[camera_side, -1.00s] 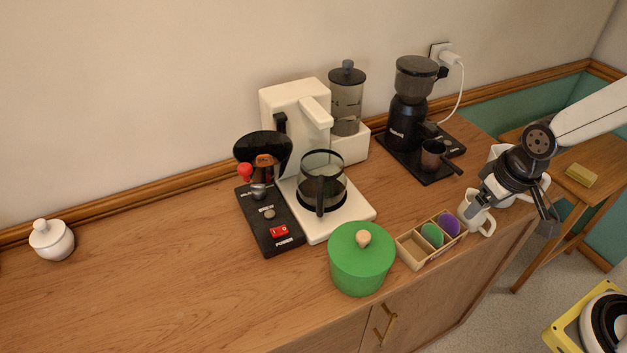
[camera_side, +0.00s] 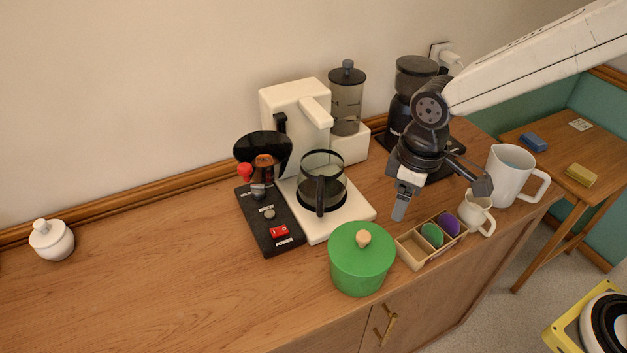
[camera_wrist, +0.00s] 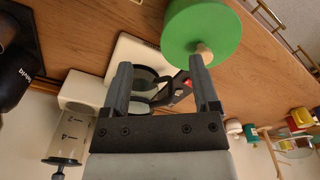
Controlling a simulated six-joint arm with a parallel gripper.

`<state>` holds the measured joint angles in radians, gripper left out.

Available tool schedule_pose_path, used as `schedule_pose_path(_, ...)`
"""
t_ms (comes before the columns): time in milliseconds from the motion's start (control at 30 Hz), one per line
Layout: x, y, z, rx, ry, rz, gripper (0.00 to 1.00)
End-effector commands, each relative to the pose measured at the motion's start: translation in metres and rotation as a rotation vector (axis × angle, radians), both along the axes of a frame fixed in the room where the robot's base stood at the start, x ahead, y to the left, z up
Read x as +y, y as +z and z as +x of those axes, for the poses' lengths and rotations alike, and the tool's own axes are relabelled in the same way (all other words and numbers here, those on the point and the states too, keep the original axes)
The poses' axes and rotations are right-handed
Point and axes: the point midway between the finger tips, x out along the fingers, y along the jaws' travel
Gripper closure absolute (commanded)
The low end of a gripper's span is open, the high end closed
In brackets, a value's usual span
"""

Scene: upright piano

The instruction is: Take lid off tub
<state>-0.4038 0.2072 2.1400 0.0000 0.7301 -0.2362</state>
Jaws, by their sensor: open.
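The green tub (camera_side: 362,272) stands near the front edge of the wooden counter. Its green lid (camera_side: 347,243) is on, with a light wooden knob (camera_side: 363,239) in the middle. In the wrist view the lid (camera_wrist: 205,28) is at the top and its knob (camera_wrist: 204,52) points towards my gripper. My gripper (camera_side: 440,200) is open and empty, above the counter to the right of the tub and higher than it. In the wrist view the two fingers of my gripper (camera_wrist: 160,75) are spread wide, with nothing between them; the lid is beyond the tips.
The coffee machine with its glass pot (camera_side: 322,182) stands behind the tub. A divided wooden box (camera_side: 411,250) is close on the tub's right, then a small jug (camera_side: 475,214) and a white mug (camera_side: 511,176). The counter left of the tub is mostly clear.

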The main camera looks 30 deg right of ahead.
Motion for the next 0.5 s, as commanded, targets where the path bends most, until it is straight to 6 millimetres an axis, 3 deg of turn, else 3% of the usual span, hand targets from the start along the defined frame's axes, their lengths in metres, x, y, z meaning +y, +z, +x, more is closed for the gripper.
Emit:
schedule_pose_path(33, 0.018, 0.003, 0.001, 0.012, 0.061, -0.007, 0.22)
schedule_pose_path(200, 0.053, 0.011, 0.000, 0.043, 0.196, -0.025, 0.22)
schedule_pose_path(500, 0.066, 0.013, -0.001, 0.057, 0.245, -0.033, 0.22)
